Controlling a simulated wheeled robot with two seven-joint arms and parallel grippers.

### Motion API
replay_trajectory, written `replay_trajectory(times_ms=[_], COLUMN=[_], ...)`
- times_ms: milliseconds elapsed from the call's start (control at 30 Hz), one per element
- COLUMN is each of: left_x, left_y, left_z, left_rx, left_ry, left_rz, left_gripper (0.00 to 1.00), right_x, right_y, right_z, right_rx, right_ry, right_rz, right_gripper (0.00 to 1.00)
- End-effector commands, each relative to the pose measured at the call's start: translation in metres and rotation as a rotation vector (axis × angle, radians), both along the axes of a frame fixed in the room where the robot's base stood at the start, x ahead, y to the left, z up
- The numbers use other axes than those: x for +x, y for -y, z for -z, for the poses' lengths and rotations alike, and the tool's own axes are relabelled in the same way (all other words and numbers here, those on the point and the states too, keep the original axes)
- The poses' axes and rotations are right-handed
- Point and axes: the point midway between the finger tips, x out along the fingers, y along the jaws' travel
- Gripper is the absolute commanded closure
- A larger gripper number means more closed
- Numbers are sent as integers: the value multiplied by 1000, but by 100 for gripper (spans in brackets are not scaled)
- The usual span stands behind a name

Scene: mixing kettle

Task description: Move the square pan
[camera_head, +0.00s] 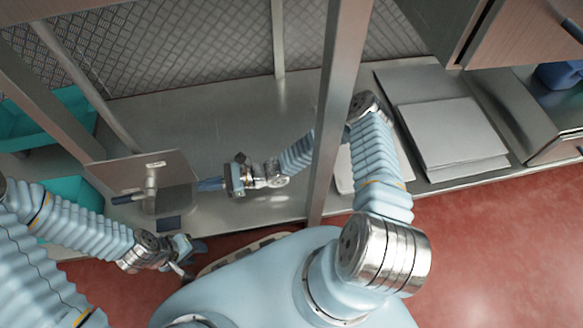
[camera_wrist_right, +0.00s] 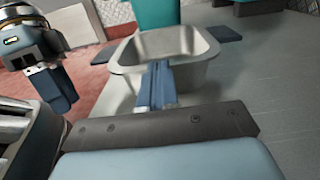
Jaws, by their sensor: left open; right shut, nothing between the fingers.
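The square pan (camera_wrist_right: 178,72) is a grey metal pan with a dark flat handle on each side, upright on the counter in the right wrist view. In the head view the pan (camera_head: 176,199) is at the left of the counter, partly hidden by a raised metal plate. My right gripper (camera_head: 208,184) is shut and empty, its fingers pointing at the pan's right side. In the right wrist view its blue fingers (camera_wrist_right: 157,85) overlap the pan's near wall; contact cannot be told. My left gripper (camera_head: 187,258) is open and empty, below the pan near the counter's front edge.
The metal plate (camera_head: 145,172) stands tilted behind the pan. Teal bins (camera_head: 62,118) are at the far left. A metal post (camera_head: 338,110) rises by my right arm. Flat trays (camera_head: 450,135) lie at the right. The counter's middle (camera_head: 215,120) is clear.

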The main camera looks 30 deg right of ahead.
Motion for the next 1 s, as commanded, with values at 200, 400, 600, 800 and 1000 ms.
replay_trajectory(times_ms=[200,400,600,800,1000], left_x=[0,0,0,0,0], left_y=[0,0,-1,-1,-1], left_z=[0,-3,-6,-8,-8], left_rx=[0,0,1,2,2], left_ry=[0,1,2,1,2], left_rz=[0,0,-1,-2,-2], left_gripper=[57,57,57,57,57], right_x=[0,-5,-18,-30,-35], right_y=[1,23,71,112,131], right_z=[0,0,0,0,0], right_rx=[0,-2,-3,-2,0], right_ry=[0,-1,0,-1,0], right_rz=[0,3,4,2,0], right_gripper=[100,100,100,100,100])
